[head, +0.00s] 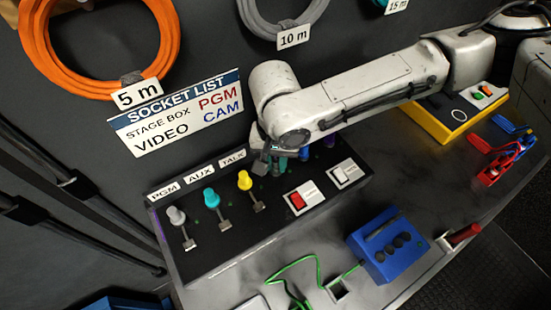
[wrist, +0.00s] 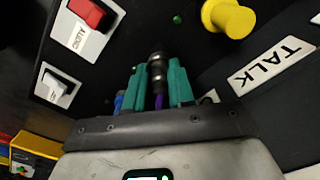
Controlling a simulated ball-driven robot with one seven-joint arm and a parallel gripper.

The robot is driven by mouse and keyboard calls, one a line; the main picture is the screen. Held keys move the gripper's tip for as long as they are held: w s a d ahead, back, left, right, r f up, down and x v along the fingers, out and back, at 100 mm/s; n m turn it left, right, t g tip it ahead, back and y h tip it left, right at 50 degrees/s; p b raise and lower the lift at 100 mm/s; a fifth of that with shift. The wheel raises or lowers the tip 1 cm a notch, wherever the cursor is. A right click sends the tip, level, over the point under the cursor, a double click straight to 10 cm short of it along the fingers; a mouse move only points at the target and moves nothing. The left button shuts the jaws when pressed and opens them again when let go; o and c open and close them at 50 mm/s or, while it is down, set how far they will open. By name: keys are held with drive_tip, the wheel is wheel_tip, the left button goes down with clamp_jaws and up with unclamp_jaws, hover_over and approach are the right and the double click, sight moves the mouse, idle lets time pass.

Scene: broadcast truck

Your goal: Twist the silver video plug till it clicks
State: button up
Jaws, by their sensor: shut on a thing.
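The silver video plug (wrist: 157,70) is a ribbed, dark metallic cylinder in the wrist view, with something purple just below it between the fingers. My gripper (wrist: 158,85) has its two teal fingers closed on the plug's sides. The plug's far end meets the dark socket panel, but I cannot tell how it sits in its socket. In the head view my gripper (head: 272,166) is at the panel (head: 235,240), right of the yellow TALK connector (head: 245,181). My arm hides the plug and nearby labels there.
Grey (head: 177,215) and teal (head: 211,198) connectors stand left of TALK. A red switch (head: 304,198) and a white switch (head: 346,173) sit right of my gripper. A blue box (head: 390,245) with a green cable lies in front. A socket list (head: 178,112) hangs behind.

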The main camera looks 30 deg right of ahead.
clamp_jaws()
drive_tip(key=shift+o, duration=1.4)
unclamp_jaws()
drive_tip(key=c, duration=0.4)
drive_tip(key=shift+c, duration=0.5)
unclamp_jaws()
drive_tip(key=shift+m+p, duration=2.3)
drive_tip(key=shift+m, duration=0.4)
drive_tip(key=shift+m+p, duration=2.8)
drive_tip(key=shift+p, duration=0.15)
drive_tip(key=o, duration=1)
